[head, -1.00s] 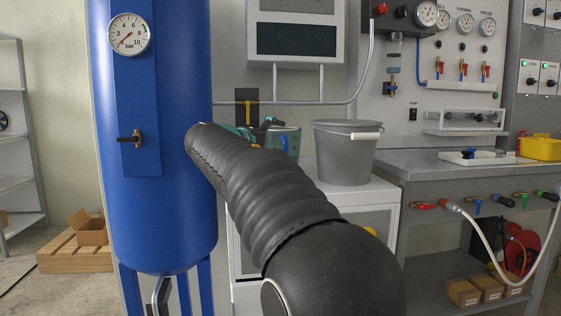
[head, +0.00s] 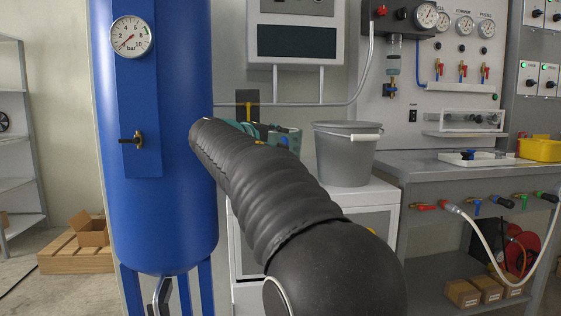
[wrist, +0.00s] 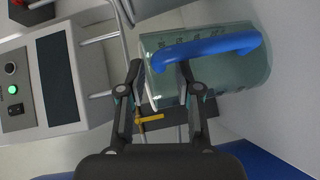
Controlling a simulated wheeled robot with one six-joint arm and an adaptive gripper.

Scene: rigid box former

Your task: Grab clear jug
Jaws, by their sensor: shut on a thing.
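The clear jug (wrist: 225,78) is a see-through greenish vessel with a blue handle (wrist: 205,47). It fills the upper middle of the wrist view and lies sideways in that picture. My gripper (wrist: 160,70) is shut on it near the edge where the handle's end meets the wall. One finger is beside the edge and the other is over the wall. In the head view the jug (head: 290,134) shows only partly behind my arm, left of a grey bucket. My arm hides its base, so I cannot tell whether it touches the white cabinet.
A blue tank (head: 160,215) stands close left of my arm. A grey panel (head: 296,35) and a pipe are on the wall behind.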

